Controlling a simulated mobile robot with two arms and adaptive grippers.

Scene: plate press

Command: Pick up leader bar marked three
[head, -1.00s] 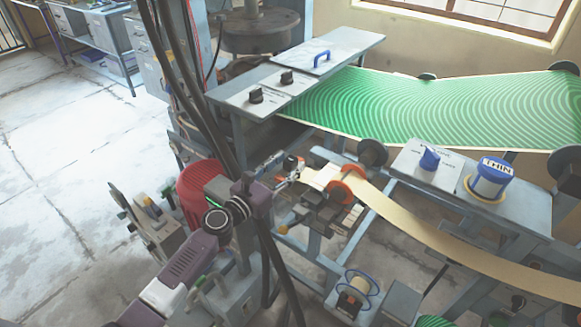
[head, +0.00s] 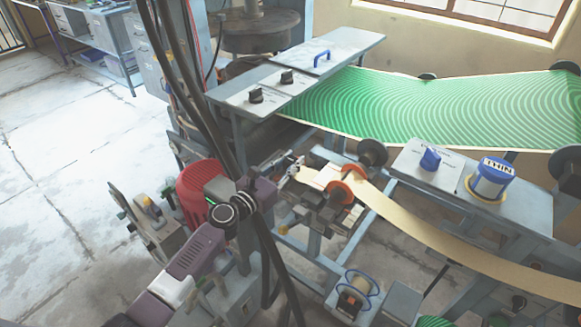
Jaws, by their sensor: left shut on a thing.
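My left gripper (head: 294,167) is at the near end of a cream strip (head: 395,220), beside two orange-red rollers (head: 347,184). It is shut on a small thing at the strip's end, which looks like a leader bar. The jaws mostly hide it, and I cannot read a number on it. The strip runs from there between the orange rollers and away to the lower right. My right gripper is not in view.
A grey control panel (head: 448,165) with a blue knob and a blue-white cup stands right of the strip. A green patterned sheet (head: 420,110) stretches behind. A red rounded housing (head: 200,188) is left of my wrist. Dark cables (head: 185,80) hang across the view.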

